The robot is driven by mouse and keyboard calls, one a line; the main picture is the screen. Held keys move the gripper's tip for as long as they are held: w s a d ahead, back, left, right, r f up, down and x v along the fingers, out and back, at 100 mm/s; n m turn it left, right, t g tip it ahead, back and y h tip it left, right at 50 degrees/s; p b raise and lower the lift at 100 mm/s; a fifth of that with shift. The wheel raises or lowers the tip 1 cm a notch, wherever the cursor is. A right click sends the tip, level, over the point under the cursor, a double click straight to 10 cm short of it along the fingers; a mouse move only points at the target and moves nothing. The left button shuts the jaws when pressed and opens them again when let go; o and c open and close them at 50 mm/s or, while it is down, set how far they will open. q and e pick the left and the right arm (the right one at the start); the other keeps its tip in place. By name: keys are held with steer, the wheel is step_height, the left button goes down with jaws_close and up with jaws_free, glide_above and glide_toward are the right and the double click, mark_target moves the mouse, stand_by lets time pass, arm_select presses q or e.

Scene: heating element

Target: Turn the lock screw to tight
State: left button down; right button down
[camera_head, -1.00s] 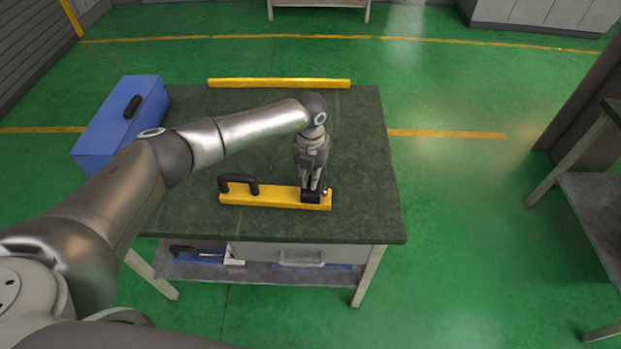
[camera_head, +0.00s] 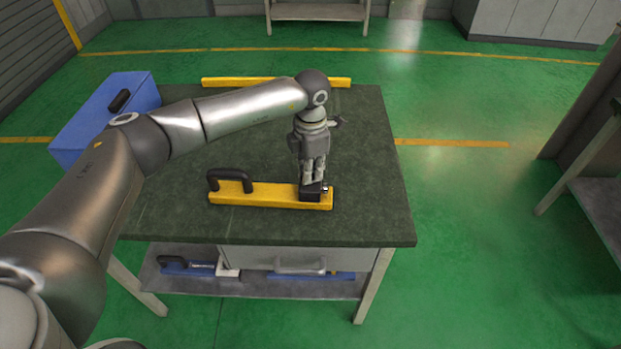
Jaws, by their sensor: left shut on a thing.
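A yellow bar (camera_head: 275,200) lies on the dark green table top, with a black handle (camera_head: 230,182) at its left end and a black block (camera_head: 311,193) at its right end. A small bright screw-like part (camera_head: 325,188) shows at the block's right side. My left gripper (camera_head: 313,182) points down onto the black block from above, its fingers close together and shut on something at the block. The fingers hide what they hold; I cannot tell whether it is the lock screw. My right gripper is not in view.
A blue toolbox (camera_head: 105,115) stands at the table's back left. Another yellow bar (camera_head: 240,82) lies along the back edge. The table top (camera_head: 365,210) is clear right of the bar. A lower shelf (camera_head: 250,287) holds blue items.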

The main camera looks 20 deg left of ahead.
arm_select(q)
steer(key=m+b, duration=0.2)
steer(key=m, duration=0.1)
steer(key=shift+f+b, duration=0.1)
steer(key=shift+b, duration=0.2)
steer(key=shift+s+d+m+b, duration=0.1)
steer(key=shift+m+b, duration=0.6)
steer(key=shift+m, duration=0.5)
steer(key=c, duration=1.6)
jaws_free()
steer(key=shift+o, duration=0.2)
step_height(320, 180, up, 12)
